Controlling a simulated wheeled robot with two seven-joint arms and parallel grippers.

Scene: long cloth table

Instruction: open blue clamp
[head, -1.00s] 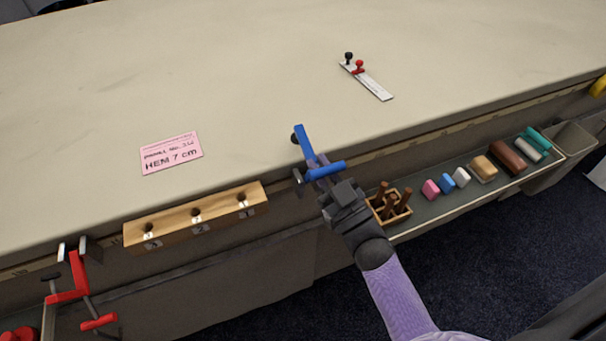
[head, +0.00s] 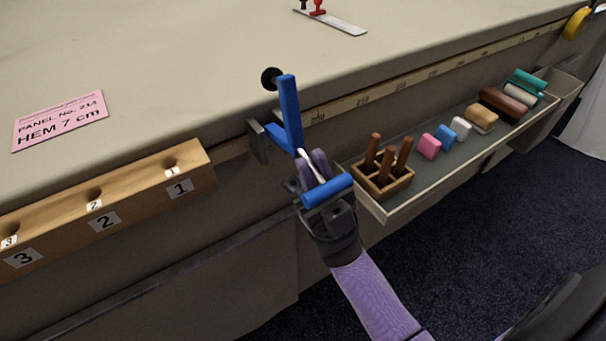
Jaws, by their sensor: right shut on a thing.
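The blue clamp (head: 288,112) sits on the front edge of the cloth table (head: 200,60). Its blue bar stands up at the edge with a black knob at the top, and a grey metal plate shows beside it. Its blue handle (head: 327,191) hangs in front of the table's side. My right gripper (head: 318,178) is at the handle, with its fingers reaching up behind it, and is shut on the clamp's handle part. The fingers hide part of the clamp's screw. My left gripper is not in view.
A wooden block (head: 105,199) with numbered holes is fixed along the table edge at left. A tray (head: 375,210) at right holds a wooden box with brown pegs (head: 383,172) and several coloured blocks. A pink card (head: 59,120) and a metal ruler (head: 335,23) lie on the table.

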